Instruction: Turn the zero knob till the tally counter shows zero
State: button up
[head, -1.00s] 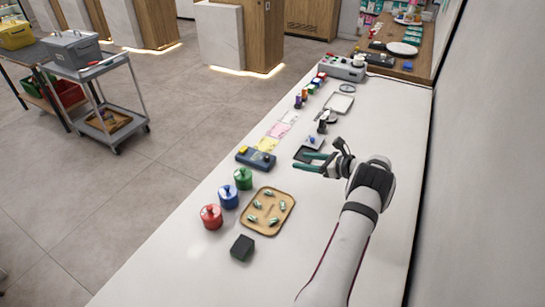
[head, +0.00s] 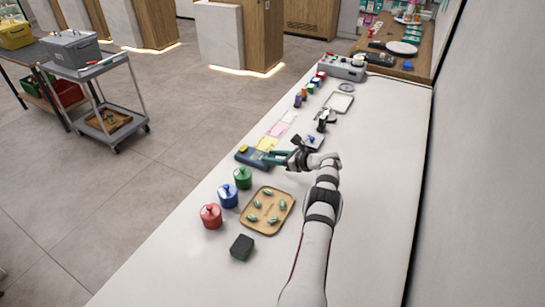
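A blue box-shaped device with a yellow button (head: 245,151), which I take to be the tally counter, lies on the white counter left of the picture's middle. My gripper (head: 273,157) is at its right end, with the teal fingers over or against that end. The fingers overlap the device, so I cannot tell whether they touch a knob or whether they are open or shut. The zero knob is hidden or too small to make out, and the counter's reading cannot be seen.
Green (head: 243,178), blue (head: 228,196) and red (head: 211,216) lidded jars stand nearer along the left edge. A tan tray (head: 248,229) of green pieces and a black block (head: 242,247) lie close by. Paper sheets (head: 268,143) lie behind the device. The counter's near right is clear.

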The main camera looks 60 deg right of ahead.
grip_shut()
jog(key=shift+a+m+h, duration=0.1)
jog(key=shift+m+h, duration=0.2)
jog(key=m+h, duration=0.1)
jog(key=m+g+h, duration=0.1)
jog(key=m+h, duration=0.1)
jog(key=shift+w+a, duration=0.2)
jog(key=shift+a, duration=0.2)
jog(key=shift+w+a+m+g+h, duration=0.15)
jog(key=shift+m+g+h, duration=0.65)
jog(key=shift+m+h, duration=0.4)
jog(key=shift+h, duration=0.4)
jog(key=shift+r, duration=0.1)
jog(key=shift+o, duration=1.9)
grip_release()
